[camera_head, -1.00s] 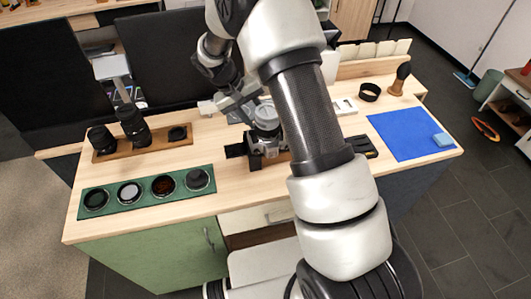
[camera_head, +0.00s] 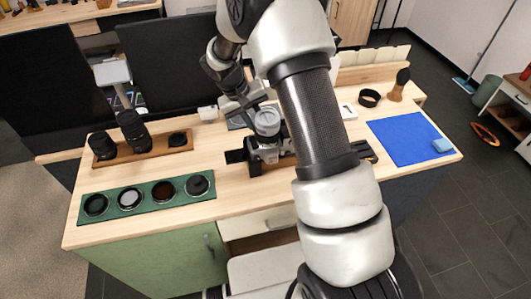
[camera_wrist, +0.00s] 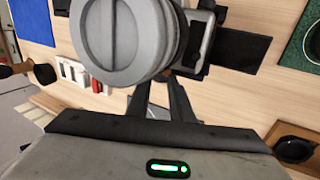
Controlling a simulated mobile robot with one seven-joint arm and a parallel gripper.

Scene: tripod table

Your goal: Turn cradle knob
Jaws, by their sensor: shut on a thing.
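A camera body (camera_head: 268,152) sits in a dark cradle on the table, with its round grey lens (camera_head: 266,121) facing up. The lens looms large at the top of the wrist view (camera_wrist: 122,35). My gripper (camera_head: 257,104) is beside the far side of the lens. In the wrist view my gripper (camera_wrist: 157,92) has its two dark fingers reaching in under the lens rim, close together. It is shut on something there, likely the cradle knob. The lens hides the knob and the fingertip contact, so I cannot see how the knob is turned.
A green mat (camera_head: 133,216) with several round filters lies at the left front. A wooden tray (camera_head: 162,150) with lenses stands behind it. A blue mat (camera_head: 400,138) lies at the right. My arm covers the table right of the camera.

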